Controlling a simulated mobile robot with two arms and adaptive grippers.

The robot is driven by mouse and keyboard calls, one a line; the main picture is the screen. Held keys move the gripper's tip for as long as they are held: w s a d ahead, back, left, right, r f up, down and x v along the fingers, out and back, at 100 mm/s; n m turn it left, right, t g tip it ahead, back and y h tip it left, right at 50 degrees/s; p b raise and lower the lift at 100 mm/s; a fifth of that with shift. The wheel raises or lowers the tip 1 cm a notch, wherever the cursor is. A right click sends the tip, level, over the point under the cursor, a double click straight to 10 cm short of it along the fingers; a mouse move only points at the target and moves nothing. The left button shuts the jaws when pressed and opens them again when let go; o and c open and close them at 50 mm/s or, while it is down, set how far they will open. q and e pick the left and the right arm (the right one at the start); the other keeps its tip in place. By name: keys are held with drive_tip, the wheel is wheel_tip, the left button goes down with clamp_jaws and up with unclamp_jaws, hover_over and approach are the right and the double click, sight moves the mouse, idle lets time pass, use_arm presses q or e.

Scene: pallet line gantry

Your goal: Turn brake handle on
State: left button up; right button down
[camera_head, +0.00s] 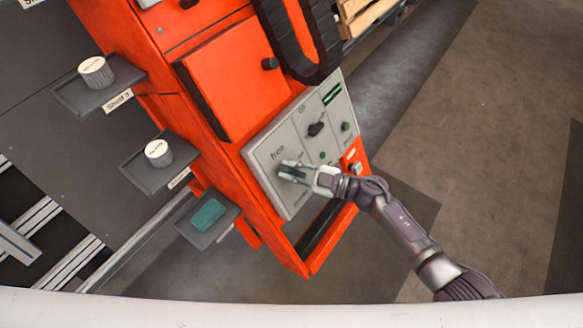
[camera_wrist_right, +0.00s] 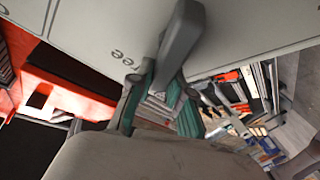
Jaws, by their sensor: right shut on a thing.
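A light grey control panel (camera_head: 262,160) is set on the side of an orange cabinet. The word "free" is printed on its left section. My right gripper (camera_head: 284,170) reaches in from the lower right and is shut on the brake handle, which is mostly hidden by the fingers. In the right wrist view the grey handle (camera_wrist_right: 181,42) stands out from the panel and runs down between the teal-lined fingers of the gripper (camera_wrist_right: 158,100). The "free" lettering is partly covered by the handle there. My left gripper is not in view.
A black rotary knob (camera_head: 316,129) and green buttons sit on the panel's right section. A black cable chain (camera_head: 300,50) hangs above. Small shelves with two white-topped cylinders and a teal block (camera_head: 207,215) project on the left. The floor to the right is clear.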

drive_tip(key=n+g, duration=0.1)
drive_tip(key=n, duration=0.1)
drive_tip(key=n+g, duration=0.1)
drive_tip(key=n, duration=0.1)
drive_tip(key=n+g, duration=0.1)
drive_tip(key=n, duration=0.1)
drive_tip(key=shift+s+f+n+h, duration=0.3)
drive_tip(key=shift+s+f+h, duration=0.1)
drive_tip(key=n, duration=0.2)
drive_tip(key=n+g+h, duration=0.1)
drive_tip(key=f+n+g+h, duration=0.1)
drive_tip(key=n, duration=0.1)
drive_tip(key=shift+s+d+n+p, duration=0.1)
drive_tip(key=shift+s+n+p, duration=0.2)
drive_tip(key=shift+f, duration=0.1)
drive_tip(key=c, duration=1.1)
unclamp_jaws()
drive_tip(key=shift+d, duration=0.15)
drive_tip(key=v, duration=1.1)
drive_tip(key=shift+d+r, duration=0.3)
drive_tip(key=shift+r, duration=0.1)
